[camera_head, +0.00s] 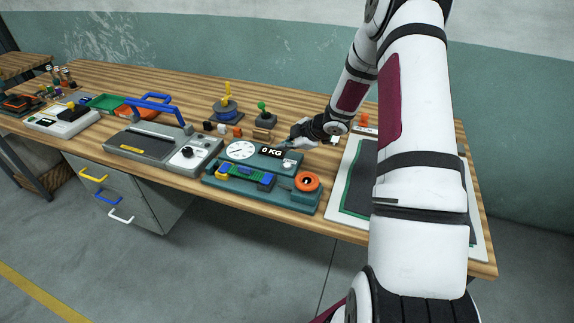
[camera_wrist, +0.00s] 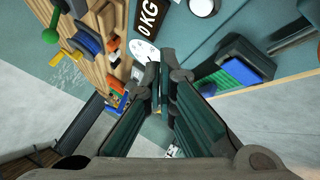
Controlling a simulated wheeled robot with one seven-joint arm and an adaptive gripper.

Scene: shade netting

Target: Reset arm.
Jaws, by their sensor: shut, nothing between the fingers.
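My arm, white with dark bands and a maroon panel, reaches over the right part of the wooden workbench (camera_head: 180,81). The display also shows there (camera_wrist: 148,14). My forearm hides part of the bench's right end.
A grey device with a blue handle (camera_head: 152,103) stands left of the scale. A dark mat with a green border (camera_head: 352,186) lies at the right. A blue spool (camera_head: 227,111) and a green-knobbed joystick (camera_head: 262,117) stand behind. A drawer cabinet (camera_head: 133,190) is below.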

